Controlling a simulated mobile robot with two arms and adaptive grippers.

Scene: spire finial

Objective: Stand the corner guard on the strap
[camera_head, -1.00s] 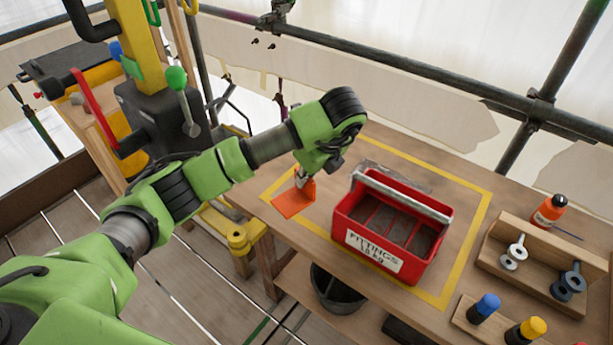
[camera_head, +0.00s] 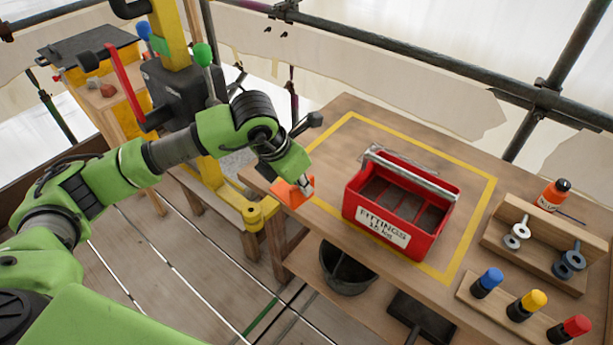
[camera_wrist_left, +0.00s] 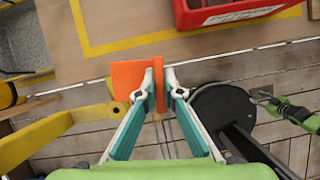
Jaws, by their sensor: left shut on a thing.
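The corner guard is an orange bent plate (camera_head: 287,193). My left gripper (camera_head: 307,184) is shut on it at the near left edge of the table. In the left wrist view the two fingertips (camera_wrist_left: 160,84) pinch one upright leg, and the other leg of the corner guard (camera_wrist_left: 124,79) spreads to the left. It overlaps the table's edge in that view; its height above the top is hard to judge. I cannot make out a strap with certainty. My right gripper is not in view.
A red fittings crate (camera_head: 398,205) with a raised metal handle stands on the wooden table (camera_head: 330,222), inside a yellow taped outline. A wooden rack (camera_head: 535,245), an orange bottle (camera_head: 553,195) and coloured knobs fill the right side. A dark bucket (camera_head: 347,270) sits below.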

